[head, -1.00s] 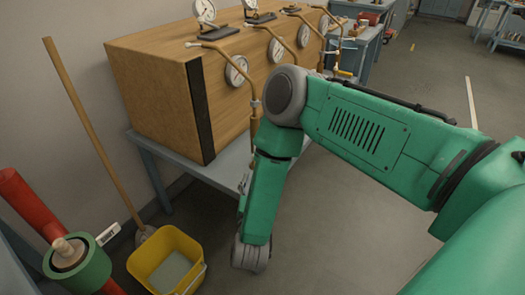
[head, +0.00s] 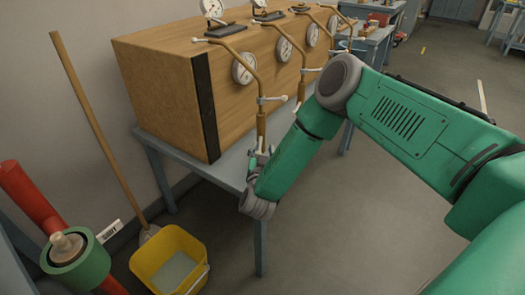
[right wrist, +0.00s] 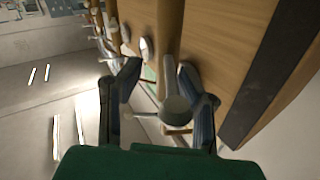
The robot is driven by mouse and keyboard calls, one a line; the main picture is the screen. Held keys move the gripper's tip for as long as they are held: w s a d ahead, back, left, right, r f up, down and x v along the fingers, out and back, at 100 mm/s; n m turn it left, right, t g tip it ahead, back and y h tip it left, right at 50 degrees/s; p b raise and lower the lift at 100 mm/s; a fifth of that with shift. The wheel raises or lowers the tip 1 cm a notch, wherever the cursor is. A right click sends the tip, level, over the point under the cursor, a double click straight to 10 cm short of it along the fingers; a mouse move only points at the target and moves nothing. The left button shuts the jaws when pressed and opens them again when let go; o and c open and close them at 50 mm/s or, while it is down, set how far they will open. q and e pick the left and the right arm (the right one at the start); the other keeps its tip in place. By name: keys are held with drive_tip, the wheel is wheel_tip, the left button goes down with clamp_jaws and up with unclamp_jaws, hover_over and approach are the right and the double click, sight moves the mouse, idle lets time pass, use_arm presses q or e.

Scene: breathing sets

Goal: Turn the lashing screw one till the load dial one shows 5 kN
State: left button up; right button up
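The nearest brown upright rod (head: 261,125), which seems to be lashing screw one, stands before the wooden box, with a pale crossbar (head: 270,99). The nearest round white dial (head: 243,68), likely load dial one, is on the box front; its reading is too small to tell. My right gripper (head: 262,158) is at the rod's lower end, partly hidden by my forearm. In the right wrist view my right gripper (right wrist: 160,70) is open, and a round-ended post (right wrist: 176,108) lies between its fingers. Contact cannot be told. My left gripper is not in view.
The wooden box (head: 160,95) stands on a blue-grey table (head: 185,158). More dials and rods line its front. A yellow bucket (head: 148,262), a mop handle (head: 90,115) and a red pipe (head: 30,195) are at left.

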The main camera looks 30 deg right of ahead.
drive_tip(key=shift+a+r, duration=0.15)
drive_tip(key=shift+a, duration=0.25)
drive_tip(key=shift+c, duration=1.2)
drive_tip(key=shift+a, duration=0.15)
clamp_jaws()
use_arm(q)
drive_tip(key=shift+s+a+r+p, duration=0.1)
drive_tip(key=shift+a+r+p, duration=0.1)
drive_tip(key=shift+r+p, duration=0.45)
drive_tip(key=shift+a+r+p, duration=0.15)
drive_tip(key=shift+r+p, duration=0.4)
drive_tip(key=shift+p, duration=0.05)
use_arm(e)
drive_tip(key=d+n+t+y, duration=0.1)
drive_tip(key=y, duration=0.1)
drive_tip(key=s+d+n+t+y, duration=0.1)
drive_tip(key=d+n+y, duration=0.1)
drive_tip(key=n+y, duration=0.1)
drive_tip(key=shift+s+t+y, duration=0.15)
drive_tip(key=shift+t+y, duration=0.15)
drive_tip(key=shift+t, duration=0.1)
drive_tip(key=shift+o, duration=1.2)
unclamp_jaws()
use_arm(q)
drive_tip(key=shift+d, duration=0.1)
